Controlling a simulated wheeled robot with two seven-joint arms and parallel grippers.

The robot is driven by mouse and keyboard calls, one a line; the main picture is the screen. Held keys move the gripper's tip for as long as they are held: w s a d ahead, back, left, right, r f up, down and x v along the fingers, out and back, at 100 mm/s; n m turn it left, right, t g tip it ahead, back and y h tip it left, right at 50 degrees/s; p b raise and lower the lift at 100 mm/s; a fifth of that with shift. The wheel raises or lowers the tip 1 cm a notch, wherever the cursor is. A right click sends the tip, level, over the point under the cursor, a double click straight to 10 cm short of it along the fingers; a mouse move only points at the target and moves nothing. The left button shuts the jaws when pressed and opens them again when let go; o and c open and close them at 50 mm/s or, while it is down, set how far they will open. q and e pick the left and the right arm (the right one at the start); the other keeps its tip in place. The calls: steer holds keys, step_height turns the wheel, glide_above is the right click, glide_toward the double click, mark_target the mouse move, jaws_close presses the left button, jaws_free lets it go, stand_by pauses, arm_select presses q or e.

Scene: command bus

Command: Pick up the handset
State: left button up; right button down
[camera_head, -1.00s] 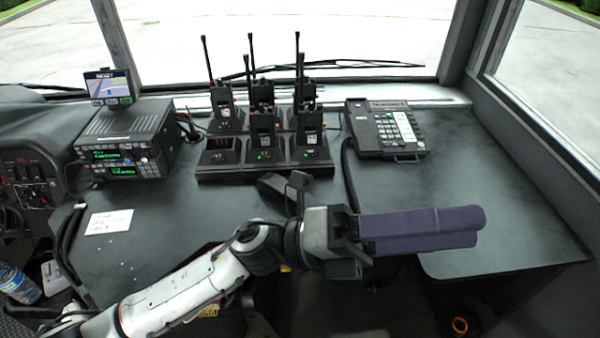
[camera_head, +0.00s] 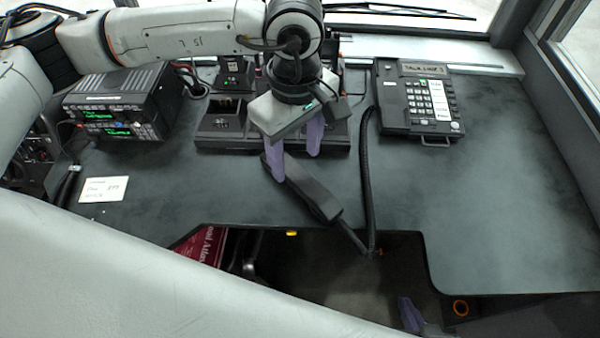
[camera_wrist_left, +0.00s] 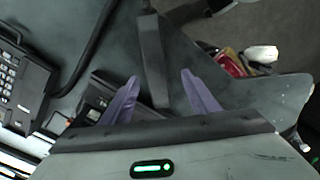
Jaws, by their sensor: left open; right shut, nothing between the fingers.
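The black handset (camera_head: 314,191) lies slanted near the front edge of the desk, with a coiled cord at its lower end. In the left wrist view the handset (camera_wrist_left: 153,60) runs between the two purple fingers. My left gripper (camera_head: 295,165) comes from above, open, with its fingers on either side of the handset's upper part. I cannot tell whether a finger touches it. Part of the handset's upper end is hidden by the near finger. My right gripper (camera_head: 410,314) is low at the bottom of the head view, shut and empty, mostly hidden.
A phone base (camera_head: 417,100) stands right of the coiled cord (camera_head: 367,170). A charger dock (camera_head: 222,125) stands behind my left gripper, and a radio unit (camera_head: 118,103) at the left. A paper note (camera_head: 103,188) lies on the desk. The right side of the desk (camera_head: 500,200) is clear.

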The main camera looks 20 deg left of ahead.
mark_target(299, 175)
arm_select(q)
steer(key=shift+w+d+f+p, duration=0.15)
steer(key=shift+f+p, duration=0.1)
steer(key=shift+f, duration=0.9)
steer(key=shift+w+a+f+p, duration=0.1)
steer(key=shift+w+f+p, duration=0.1)
steer(key=shift+f, duration=0.95)
steer(key=shift+w+d+f+p, duration=0.1)
steer(key=shift+f+p, duration=0.15)
steer(key=shift+f, duration=0.9)
steer(key=c, duration=1.2)
